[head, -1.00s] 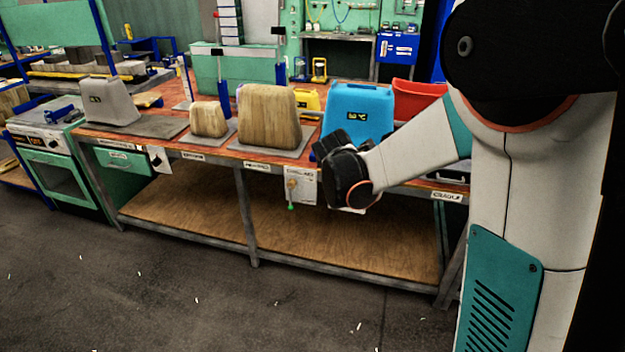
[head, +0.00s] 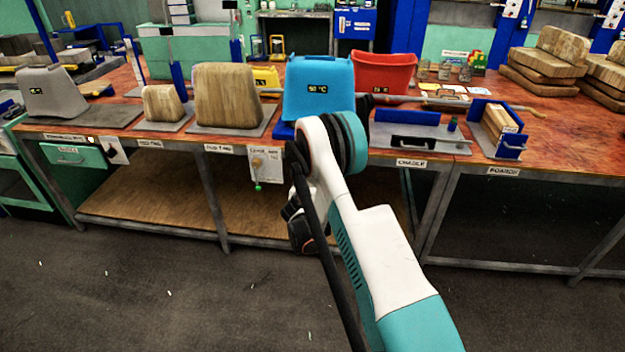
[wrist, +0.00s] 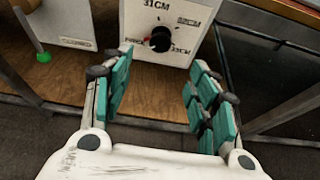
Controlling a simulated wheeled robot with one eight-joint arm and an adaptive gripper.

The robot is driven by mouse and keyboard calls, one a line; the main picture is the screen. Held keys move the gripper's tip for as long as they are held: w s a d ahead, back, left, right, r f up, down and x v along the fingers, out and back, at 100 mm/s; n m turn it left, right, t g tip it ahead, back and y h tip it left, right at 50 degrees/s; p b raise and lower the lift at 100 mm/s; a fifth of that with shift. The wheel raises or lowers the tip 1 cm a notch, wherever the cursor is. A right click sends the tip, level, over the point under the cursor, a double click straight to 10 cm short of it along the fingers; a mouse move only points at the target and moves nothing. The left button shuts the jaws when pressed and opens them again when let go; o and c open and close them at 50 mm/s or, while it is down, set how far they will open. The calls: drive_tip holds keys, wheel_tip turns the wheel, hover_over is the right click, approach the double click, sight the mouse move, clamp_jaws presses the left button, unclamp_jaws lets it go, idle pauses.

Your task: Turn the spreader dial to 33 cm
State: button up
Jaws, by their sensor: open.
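The spreader dial is a black round knob (wrist: 160,38) on a white panel (wrist: 183,57) in the wrist view. The panel reads 31CM above the knob, 32CM at its upper right and 33CM at its lower right. A red mark shows at the knob's left side; I cannot tell exactly where the knob points. My gripper (wrist: 160,62) is open with nothing between its teal-padded fingers. The knob lies ahead of the gap between the fingertips, apart from them. In the head view my arm hides the dial.
A white box (head: 266,164) with a green-tipped lever (wrist: 43,56) hangs left of the dial on the bench front. A blue form (head: 319,85) sits on the bench above. The floor in front is clear.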

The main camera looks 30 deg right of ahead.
drive_tip(key=b+x, duration=0.4)
drive_tip(key=x, duration=1)
drive_tip(key=shift+f, duration=0.25)
drive_tip(key=shift+s, duration=0.15)
drive_tip(key=c, duration=1.1)
